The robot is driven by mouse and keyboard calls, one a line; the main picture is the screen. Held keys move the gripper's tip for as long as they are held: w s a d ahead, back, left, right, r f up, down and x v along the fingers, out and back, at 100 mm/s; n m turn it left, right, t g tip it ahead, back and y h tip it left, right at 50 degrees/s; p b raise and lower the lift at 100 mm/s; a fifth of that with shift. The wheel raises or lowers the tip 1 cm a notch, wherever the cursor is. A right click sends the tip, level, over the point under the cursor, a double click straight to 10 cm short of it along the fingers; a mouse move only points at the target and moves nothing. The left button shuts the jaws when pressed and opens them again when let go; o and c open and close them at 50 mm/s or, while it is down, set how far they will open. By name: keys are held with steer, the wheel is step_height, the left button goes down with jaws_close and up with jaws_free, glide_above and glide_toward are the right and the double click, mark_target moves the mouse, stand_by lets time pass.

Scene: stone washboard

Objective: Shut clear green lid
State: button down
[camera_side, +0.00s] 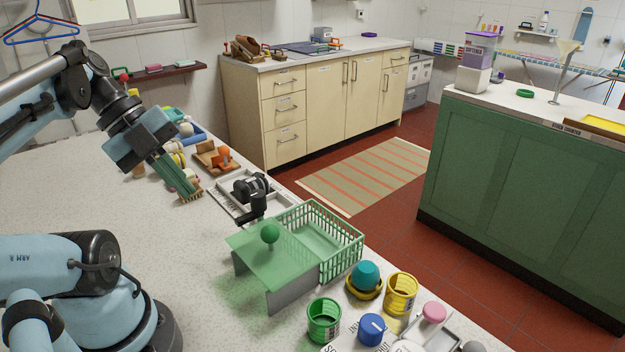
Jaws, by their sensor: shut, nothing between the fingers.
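The clear green lid (252,256) is a flat see-through sheet with a round green knob (269,233) on top. It lies level over grey upright panels (291,289), left of a green slatted basket (342,258). Its right edge meets the basket's near left side; I cannot tell how they are joined. The basket's top looks uncovered, and its pale green inside shows. My gripper (184,184) is shut and empty. It points down and right, up and to the left of the lid, well apart from it.
A black device (252,188) on a pale tray stands just behind the lid. A green tin (324,320), a yellow tin (400,293) and a teal-topped pot (365,276) stand in front and right. The worktop (195,245) left of the lid is clear.

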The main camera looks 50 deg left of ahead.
glide_toward(249, 253)
steer(key=d, duration=0.3)
steer(key=shift+w+d+f, duration=0.2)
steer(key=shift+w+f, duration=0.1)
steer(key=shift+w, duration=0.3)
steer(key=shift+w+d+f, duration=0.25)
steer(key=shift+w+f, duration=0.05)
steer(key=shift+w, duration=0.25)
steer(key=shift+w+d+f, duration=0.2)
steer(key=shift+w+f, duration=0.1)
steer(key=shift+w, duration=0.3)
steer(key=w, duration=1.1)
steer(key=shift+w, duration=0.4)
steer(key=shift+s, duration=0.1)
